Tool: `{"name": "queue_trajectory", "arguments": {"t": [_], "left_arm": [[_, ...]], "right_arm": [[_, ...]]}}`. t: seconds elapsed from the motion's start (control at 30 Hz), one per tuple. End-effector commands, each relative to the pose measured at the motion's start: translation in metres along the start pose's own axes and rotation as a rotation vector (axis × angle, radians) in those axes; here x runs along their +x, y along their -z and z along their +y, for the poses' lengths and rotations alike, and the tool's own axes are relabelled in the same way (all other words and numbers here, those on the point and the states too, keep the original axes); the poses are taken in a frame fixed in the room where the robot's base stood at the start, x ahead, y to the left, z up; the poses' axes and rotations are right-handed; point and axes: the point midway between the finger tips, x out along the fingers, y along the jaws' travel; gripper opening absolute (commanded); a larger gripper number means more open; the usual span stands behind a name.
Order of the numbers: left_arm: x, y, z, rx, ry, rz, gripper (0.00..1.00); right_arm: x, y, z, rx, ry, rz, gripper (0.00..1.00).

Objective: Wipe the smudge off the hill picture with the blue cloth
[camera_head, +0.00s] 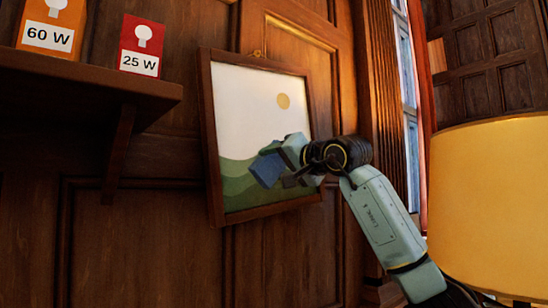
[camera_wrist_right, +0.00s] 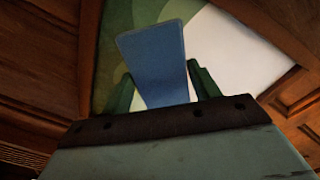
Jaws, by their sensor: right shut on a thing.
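The hill picture (camera_head: 262,110) hangs in a dark wooden frame on the panelled wall, tilted a little. It shows green hills, a pale sky and a yellow sun. My right gripper (camera_head: 279,164) is at the lower middle of the picture, shut on the blue cloth (camera_head: 267,170). In the right wrist view the cloth (camera_wrist_right: 153,62) stands out between the two fingers, in front of the picture (camera_wrist_right: 225,45). I cannot tell whether the cloth touches the picture. No smudge shows; the cloth and gripper hide part of the hills. My left gripper is not in view.
A wooden shelf (camera_head: 90,85) at the upper left carries an orange 60 W box (camera_head: 50,28) and a red 25 W box (camera_head: 141,45). A yellow lampshade (camera_head: 490,205) stands at the right, near my right arm. A window (camera_head: 410,130) is behind.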

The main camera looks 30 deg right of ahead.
Motion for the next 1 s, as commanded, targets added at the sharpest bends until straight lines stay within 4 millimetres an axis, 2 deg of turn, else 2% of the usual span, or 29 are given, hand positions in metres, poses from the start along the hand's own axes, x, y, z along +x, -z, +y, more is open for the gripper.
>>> {"name": "queue_trajectory", "arguments": {"t": [0.17,0.6,1.0], "left_arm": [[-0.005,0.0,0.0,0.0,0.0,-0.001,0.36],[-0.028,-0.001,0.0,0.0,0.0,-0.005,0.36],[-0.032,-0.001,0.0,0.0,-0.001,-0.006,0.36]], "right_arm": [[0.006,0.006,-0.003,0.0,0.004,0.008,0.43],[0.049,0.006,-0.003,0.0,0.003,0.005,0.43],[0.059,0.005,-0.002,-0.001,0.003,0.006,0.43]]}}
